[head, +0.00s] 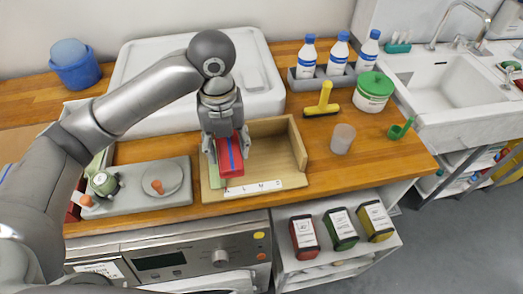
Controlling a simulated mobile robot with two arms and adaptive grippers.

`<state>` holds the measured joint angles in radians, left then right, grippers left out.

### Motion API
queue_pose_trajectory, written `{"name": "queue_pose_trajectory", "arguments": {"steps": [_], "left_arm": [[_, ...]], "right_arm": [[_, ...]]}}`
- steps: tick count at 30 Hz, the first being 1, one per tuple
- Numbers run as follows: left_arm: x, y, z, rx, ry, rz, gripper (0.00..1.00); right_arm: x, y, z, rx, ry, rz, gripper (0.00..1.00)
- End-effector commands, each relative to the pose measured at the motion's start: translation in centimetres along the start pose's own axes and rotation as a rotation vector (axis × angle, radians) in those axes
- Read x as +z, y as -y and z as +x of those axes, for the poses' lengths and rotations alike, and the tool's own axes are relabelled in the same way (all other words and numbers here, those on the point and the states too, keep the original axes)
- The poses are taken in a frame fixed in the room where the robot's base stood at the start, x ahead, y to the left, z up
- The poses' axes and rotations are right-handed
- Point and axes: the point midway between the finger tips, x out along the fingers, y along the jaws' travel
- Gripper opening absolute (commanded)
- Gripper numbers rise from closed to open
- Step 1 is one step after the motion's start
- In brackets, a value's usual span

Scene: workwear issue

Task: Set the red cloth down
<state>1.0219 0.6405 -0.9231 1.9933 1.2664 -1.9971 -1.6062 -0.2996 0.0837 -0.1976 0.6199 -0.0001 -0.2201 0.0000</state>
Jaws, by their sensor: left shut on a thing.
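The red cloth (238,168) is a small folded piece with a blue stripe. My left gripper (226,152) comes down from above and is shut on it. The cloth is over the left part of a shallow wooden tray (262,178) on the counter. I cannot tell whether the cloth touches what is under it. A bit of something green (208,180) shows beside and below the cloth, mostly hidden by it and the gripper. The tray has a white label strip along its front edge. My right gripper is not in view.
Left of the wooden tray is a grey tray (135,203) with a green object and orange pieces. The right half of the wooden tray is bare.

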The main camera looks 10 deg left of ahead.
Motion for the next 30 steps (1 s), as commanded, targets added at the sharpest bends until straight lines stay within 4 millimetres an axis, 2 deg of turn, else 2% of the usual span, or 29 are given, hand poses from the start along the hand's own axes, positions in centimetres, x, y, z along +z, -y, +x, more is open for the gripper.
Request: {"name": "queue_pose_trajectory", "arguments": {"steps": [3, 8, 15, 23, 30], "left_arm": [[1.4, 2.5, 0.9, 0.000, -0.003, -0.001, 0.28], [3.2, 5.3, 2.4, 0.002, -0.001, -0.003, 0.28], [4.9, 8.1, 6.7, 0.003, -0.001, -0.004, 0.28], [5.7, 9.2, 8.4, 0.001, 0.001, -0.004, 0.28], [5.7, 9.4, 11.2, 0.002, 0.000, -0.003, 0.28]], "right_arm": [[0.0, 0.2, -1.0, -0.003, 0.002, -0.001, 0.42], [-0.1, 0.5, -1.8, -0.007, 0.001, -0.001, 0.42], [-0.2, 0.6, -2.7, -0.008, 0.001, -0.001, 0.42], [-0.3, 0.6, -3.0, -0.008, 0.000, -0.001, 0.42], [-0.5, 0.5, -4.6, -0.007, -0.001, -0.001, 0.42]]}}
